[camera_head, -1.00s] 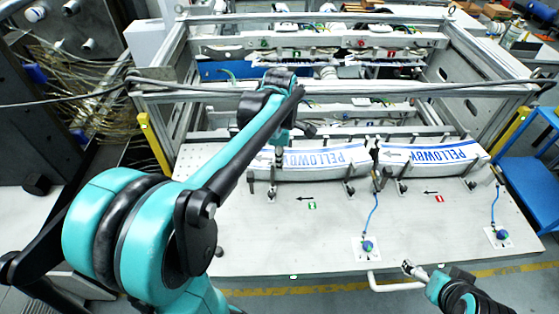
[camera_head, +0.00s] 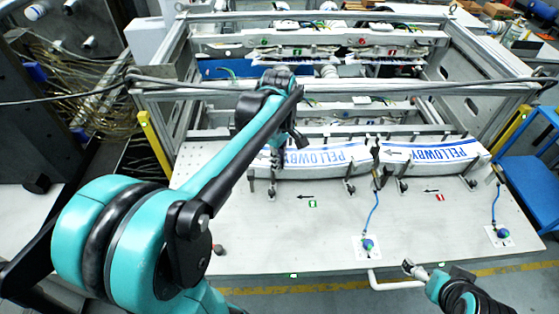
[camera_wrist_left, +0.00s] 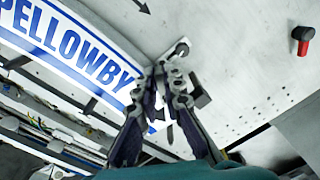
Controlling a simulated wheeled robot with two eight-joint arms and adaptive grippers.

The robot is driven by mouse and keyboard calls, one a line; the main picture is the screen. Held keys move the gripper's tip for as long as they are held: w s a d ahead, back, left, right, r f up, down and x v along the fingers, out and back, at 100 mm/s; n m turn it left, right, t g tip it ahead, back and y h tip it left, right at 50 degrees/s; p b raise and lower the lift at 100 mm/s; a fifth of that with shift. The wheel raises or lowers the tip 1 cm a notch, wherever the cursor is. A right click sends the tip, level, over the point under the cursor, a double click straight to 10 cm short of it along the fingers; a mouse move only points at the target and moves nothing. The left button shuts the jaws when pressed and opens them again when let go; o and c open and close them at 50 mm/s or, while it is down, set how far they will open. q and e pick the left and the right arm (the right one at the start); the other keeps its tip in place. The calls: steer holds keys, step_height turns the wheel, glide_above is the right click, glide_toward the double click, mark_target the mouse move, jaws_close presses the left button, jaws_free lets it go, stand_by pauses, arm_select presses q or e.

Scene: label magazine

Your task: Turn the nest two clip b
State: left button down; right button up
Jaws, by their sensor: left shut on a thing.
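The nest two label stack (camera_head: 322,160), white with blue PELLOWBY print, lies on the left of the pale plate by a green 2 mark; it also shows in the left wrist view (camera_wrist_left: 75,45). My left gripper (camera_wrist_left: 175,78) is at the stack's end, shut on a small clip there. The clip's metal end (camera_wrist_left: 180,48) and a black part (camera_wrist_left: 200,98) show around the fingertips; the fingers hide the rest. Other small clips (camera_head: 349,187) stand along the stack's front edge. My right gripper (camera_head: 412,268) is at the plate's front edge, its jaws unclear.
A second label stack (camera_head: 432,154) lies to the right by a red 1 mark. Frame rails (camera_head: 330,90) rise behind.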

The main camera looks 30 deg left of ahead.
arm_select(q)
steer(key=m, duration=0.4)
steer(key=s+a+m, duration=0.1)
steer(key=m, duration=0.6)
steer(key=shift+s+a+r+m, duration=0.1)
steer(key=shift+s+a+m, duration=0.05)
steer(key=shift+s+m, duration=0.2)
steer(key=shift+m, duration=0.25)
steer(key=c, duration=1.6)
jaws_free()
steer(key=shift+c, duration=0.2)
step_height(320, 180, up, 12)
